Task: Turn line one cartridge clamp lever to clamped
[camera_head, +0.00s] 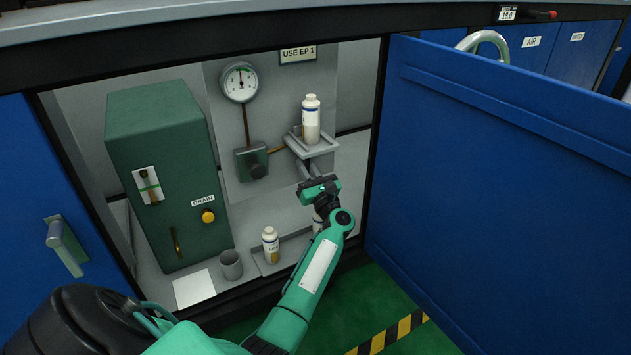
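An arm comes in from the lower left, so I take its gripper as my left gripper (305,170). It is in the open cabinet, just below a small grey shelf (325,147). A white cartridge bottle (311,122) stands upright on that shelf. Short grey parts show between the gripper body and the shelf underside. I cannot tell whether they are fingers or part of a clamp, nor whether they touch the shelf. No clamp lever can be made out clearly; the gripper and shelf may hide it. My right gripper is not in view.
A green box (150,130) with a yellow drain knob (208,216) stands left. A gauge (240,82) hangs above a valve block (252,162). A bottle (270,246) and grey cup (231,265) stand low by my forearm. The blue door (490,170) stands open right.

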